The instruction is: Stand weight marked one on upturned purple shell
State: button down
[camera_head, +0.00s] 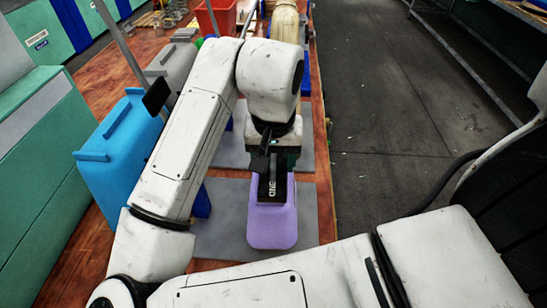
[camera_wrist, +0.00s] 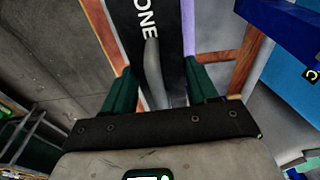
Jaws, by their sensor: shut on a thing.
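The black weight lettered "ONE" (camera_head: 272,190) hangs below my gripper (camera_head: 272,152) in the head view. My gripper is shut on the weight's grey handle (camera_wrist: 154,68) in the wrist view, between two green fingers (camera_wrist: 158,72). The lettering also shows on the black weight in the wrist view (camera_wrist: 147,22). The purple shell (camera_head: 272,229) is upturned on a grey mat, and the weight overlaps its far part in the head view. I cannot tell whether the weight touches the shell. A purple strip also shows beside the weight in the wrist view (camera_wrist: 249,45).
A large blue shell (camera_head: 125,165) stands at the left, close to my arm. A grey shell (camera_head: 172,70) and a red bin (camera_head: 215,17) are farther back. Bare grey mat (camera_head: 230,205) surrounds the purple shell. The dark floor (camera_head: 385,120) lies right of the wooden table edge.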

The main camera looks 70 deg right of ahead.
jog(key=shift+c, duration=1.1)
grip_release()
jog(key=shift+f, duration=0.1)
jog(key=r, duration=0.3)
jog(key=a+r, duration=0.1)
jog(key=r, duration=0.3)
jog(key=r+p, duration=0.1)
jog(key=r, duration=0.2)
jog(key=shift+s+a+r, duration=0.15)
jog(key=shift+s+r, duration=0.1)
jog(key=shift+r, duration=0.15)
